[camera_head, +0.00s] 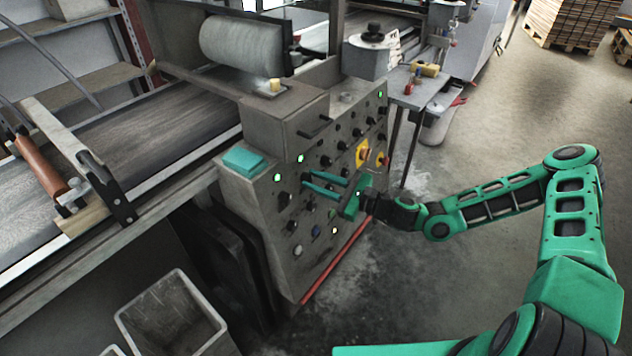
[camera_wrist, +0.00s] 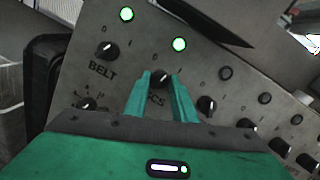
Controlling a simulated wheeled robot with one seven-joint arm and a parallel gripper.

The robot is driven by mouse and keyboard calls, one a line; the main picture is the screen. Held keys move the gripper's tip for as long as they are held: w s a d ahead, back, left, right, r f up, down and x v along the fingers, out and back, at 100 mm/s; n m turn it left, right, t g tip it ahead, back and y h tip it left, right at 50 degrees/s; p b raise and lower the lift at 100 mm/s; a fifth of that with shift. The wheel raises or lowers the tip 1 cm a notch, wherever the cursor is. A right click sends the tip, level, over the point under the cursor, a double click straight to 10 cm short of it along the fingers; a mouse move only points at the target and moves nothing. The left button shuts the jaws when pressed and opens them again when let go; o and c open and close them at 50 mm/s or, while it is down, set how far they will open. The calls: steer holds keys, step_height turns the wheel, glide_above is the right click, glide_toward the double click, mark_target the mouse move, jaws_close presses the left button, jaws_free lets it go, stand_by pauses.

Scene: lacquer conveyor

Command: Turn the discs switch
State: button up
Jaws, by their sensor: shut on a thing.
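The discs switch (camera_wrist: 160,78) is a small black rotary knob on the grey control panel (camera_head: 275,225). In the wrist view, part of its label shows as "CS" below it; the rest is hidden by my gripper. My gripper (camera_wrist: 160,80) has its two green fingers on either side of the knob, shut on it. In the head view my gripper (camera_head: 308,182) reaches the panel from the right. A green lamp (camera_wrist: 179,45) is lit above the knob.
The belt knob (camera_wrist: 108,51) sits to the upper left, with another lit green lamp (camera_wrist: 127,14) above it. Several more knobs and buttons lie close to the right.

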steer(key=n+g, duration=0.1)
steer(key=n, duration=0.9)
steer(key=shift+w+r+g+h, duration=0.1)
steer(key=shift+r+g+h, duration=0.05)
steer(key=shift+g+h, duration=0.25)
steer(key=o, duration=1.1)
steer(key=shift+c, duration=0.2)
steer(key=shift+d, duration=0.1)
steer(key=v, duration=1)
steer(key=shift+d, duration=0.3)
